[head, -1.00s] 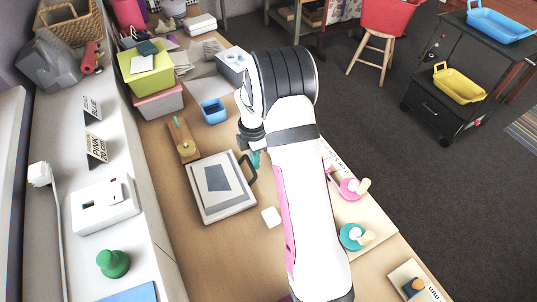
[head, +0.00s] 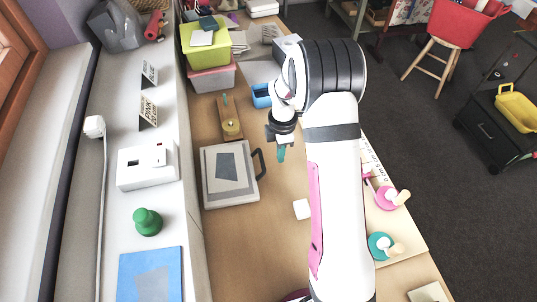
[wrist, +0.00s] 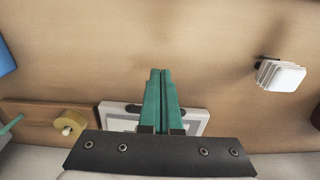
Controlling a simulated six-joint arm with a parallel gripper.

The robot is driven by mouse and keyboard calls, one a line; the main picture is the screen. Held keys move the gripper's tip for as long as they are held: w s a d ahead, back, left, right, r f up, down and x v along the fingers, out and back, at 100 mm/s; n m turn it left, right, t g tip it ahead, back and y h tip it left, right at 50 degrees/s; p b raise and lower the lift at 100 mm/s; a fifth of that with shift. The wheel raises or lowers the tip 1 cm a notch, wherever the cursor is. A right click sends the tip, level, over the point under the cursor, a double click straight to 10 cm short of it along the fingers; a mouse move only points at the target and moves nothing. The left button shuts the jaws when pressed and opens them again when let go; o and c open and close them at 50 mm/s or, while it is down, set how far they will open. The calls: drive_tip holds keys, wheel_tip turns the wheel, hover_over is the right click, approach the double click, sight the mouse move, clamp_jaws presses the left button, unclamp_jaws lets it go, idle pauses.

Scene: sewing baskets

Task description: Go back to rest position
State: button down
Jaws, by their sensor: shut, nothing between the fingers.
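My gripper (head: 281,153) hangs over the wooden table (head: 240,245), to the right of a grey-framed tray with a black handle. Its green fingers also show in the wrist view (wrist: 160,74). They are pressed together with nothing between them, and they are clear of the objects around them.
The grey-framed tray (head: 209,194) lies left of my gripper. A wooden block with a yellow reel (head: 231,128) and a blue bin (head: 262,95) lie behind it. A white square stack (head: 302,209) lies in front. Pink (head: 387,198) and teal (head: 380,246) items stand right of my arm.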

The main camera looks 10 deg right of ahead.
wheel_tip(320, 180, up, 9)
drive_tip(key=s+a+r+m, duration=0.3)
drive_tip(key=s+r+m, duration=0.3)
drive_tip(key=s+r, duration=0.1)
drive_tip(key=s+a+r+m+y, duration=0.1)
drive_tip(key=s+a+m, duration=0.2)
drive_tip(key=s+m, duration=0.5)
drive_tip(key=s+a+r+m, duration=0.1)
drive_tip(key=s+a+m, duration=0.2)
drive_tip(key=s+m, duration=0.6)
drive_tip(key=s, duration=0.5)
drive_tip(key=shift+s+r+y, duration=0.25)
drive_tip(key=shift+r+y, duration=0.1)
drive_tip(key=shift+y, duration=0.05)
